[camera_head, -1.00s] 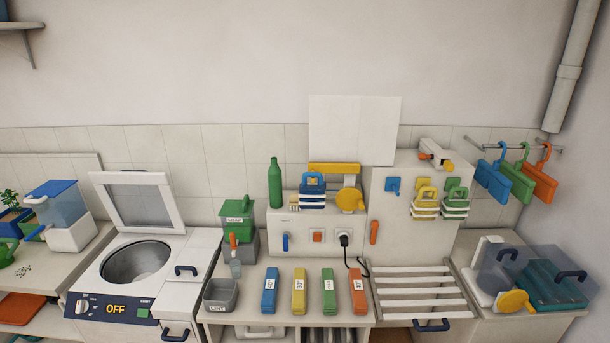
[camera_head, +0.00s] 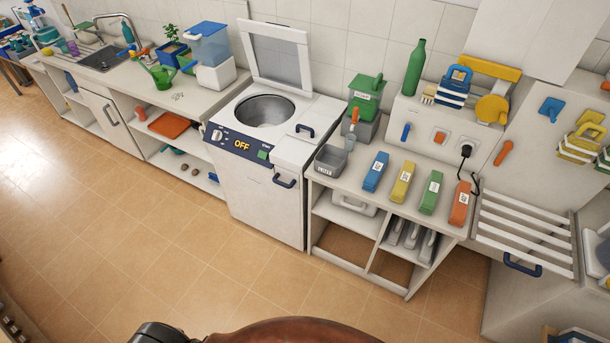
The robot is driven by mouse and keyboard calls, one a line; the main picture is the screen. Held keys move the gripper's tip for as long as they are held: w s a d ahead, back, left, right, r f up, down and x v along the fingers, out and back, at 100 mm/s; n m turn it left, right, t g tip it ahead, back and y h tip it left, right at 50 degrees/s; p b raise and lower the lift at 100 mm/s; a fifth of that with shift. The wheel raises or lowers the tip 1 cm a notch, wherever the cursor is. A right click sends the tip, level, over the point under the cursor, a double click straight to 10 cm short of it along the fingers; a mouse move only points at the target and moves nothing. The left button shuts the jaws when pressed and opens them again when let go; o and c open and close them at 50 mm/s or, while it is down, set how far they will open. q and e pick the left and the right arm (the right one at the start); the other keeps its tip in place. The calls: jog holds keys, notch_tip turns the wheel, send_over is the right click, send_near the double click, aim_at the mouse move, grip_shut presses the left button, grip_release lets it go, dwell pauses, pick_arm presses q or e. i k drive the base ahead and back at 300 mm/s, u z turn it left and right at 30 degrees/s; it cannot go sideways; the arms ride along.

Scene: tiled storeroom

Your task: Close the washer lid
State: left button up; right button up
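The white top-loading washer (camera_head: 262,185) stands in the middle of the head view, between two counters. Its lid (camera_head: 277,56), a white frame with a grey pane, stands upright at the back, open. The round drum opening (camera_head: 264,110) is uncovered and looks empty. The front panel reads OFF (camera_head: 242,146), with a dial at its left and a green button at its right. Neither gripper can be made out in the view.
The left counter (camera_head: 160,95) holds a blue-lidded container, a green watering can and a sink. The right counter (camera_head: 335,185) holds a grey lint bin (camera_head: 330,160) and several coloured boxes. The tiled floor (camera_head: 150,240) in front of the washer is clear.

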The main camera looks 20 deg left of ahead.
aim_at(247, 27)
jog(key=z, duration=0.05)
jog(key=k, duration=0.6)
jog(key=u, duration=0.9)
jog(key=i, duration=0.45)
